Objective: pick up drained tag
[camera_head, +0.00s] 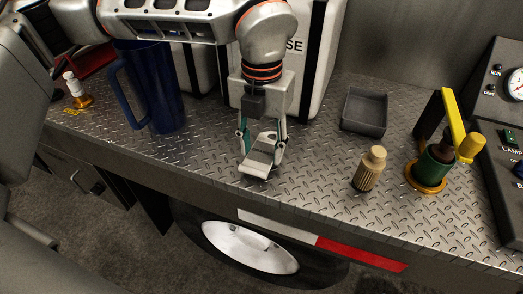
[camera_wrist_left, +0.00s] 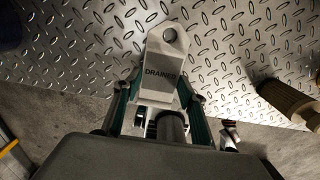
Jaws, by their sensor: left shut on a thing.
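The drained tag (camera_wrist_left: 162,72) is a light grey plate with a round hole at its far end and the word "DRAINED" on it. In the head view the tag (camera_head: 260,152) is at the front edge of the metal deck, between my left gripper's fingers. My left gripper (camera_head: 262,158) points down and is shut on the tag. In the left wrist view the fingers (camera_wrist_left: 160,105) sit on either side of the tag's near end. Whether the tag touches the deck is hard to tell. My right gripper is not in view.
White cases stand behind. The deck's front edge is close.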

